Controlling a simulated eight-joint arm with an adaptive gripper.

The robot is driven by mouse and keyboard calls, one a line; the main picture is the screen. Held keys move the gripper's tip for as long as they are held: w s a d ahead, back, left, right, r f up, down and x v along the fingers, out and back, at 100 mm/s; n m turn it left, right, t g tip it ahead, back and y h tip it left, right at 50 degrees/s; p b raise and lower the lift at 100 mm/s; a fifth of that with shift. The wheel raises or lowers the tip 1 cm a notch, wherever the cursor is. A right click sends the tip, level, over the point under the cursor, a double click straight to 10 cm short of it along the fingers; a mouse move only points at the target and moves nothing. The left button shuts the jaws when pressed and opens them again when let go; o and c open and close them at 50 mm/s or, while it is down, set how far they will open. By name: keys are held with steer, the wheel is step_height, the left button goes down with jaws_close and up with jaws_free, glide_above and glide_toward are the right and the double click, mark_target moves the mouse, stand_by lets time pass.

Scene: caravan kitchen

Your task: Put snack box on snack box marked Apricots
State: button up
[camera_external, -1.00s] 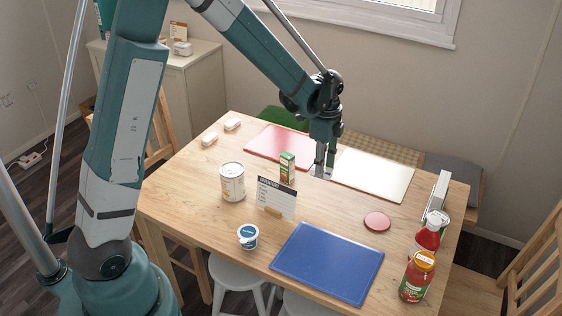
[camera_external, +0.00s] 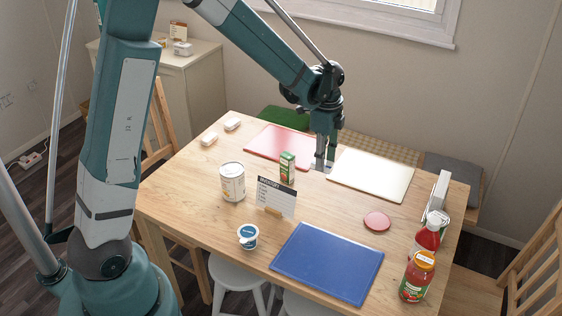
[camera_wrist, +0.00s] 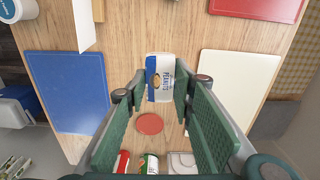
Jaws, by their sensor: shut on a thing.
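A white and blue snack box marked Peanuts (camera_wrist: 160,78) sits between the fingertips of my gripper (camera_wrist: 158,88) in the wrist view. My gripper (camera_external: 324,163) is shut on it, low over the table between the red and the cream mats. In the external view the box is mostly hidden by the fingers. Two small white boxes lie at the table's far left, one nearer (camera_external: 209,139) and one farther (camera_external: 232,124). Their labels are too small to read, so I cannot tell which is marked Apricots.
A green carton (camera_external: 287,168), a can (camera_external: 232,182) and a menu card (camera_external: 276,197) stand left of my gripper. Red mat (camera_external: 270,142), cream mat (camera_external: 372,175) and blue mat (camera_external: 327,263) lie flat. Bottles (camera_external: 418,277) stand at the right edge.

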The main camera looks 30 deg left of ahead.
step_height(320, 180, up, 5)
steer(key=shift+r, duration=0.1)
steer(key=w+a, duration=0.6)
steer(key=a, duration=0.7)
steer(key=p, duration=0.2)
glide_above(209, 137)
steer(key=shift+w+a+f, duration=0.1)
steer(key=shift+w+f, duration=0.05)
steer(key=shift+f, duration=2.45)
steer(key=shift+f+b, duration=0.75)
steer(key=shift+f, duration=2.35)
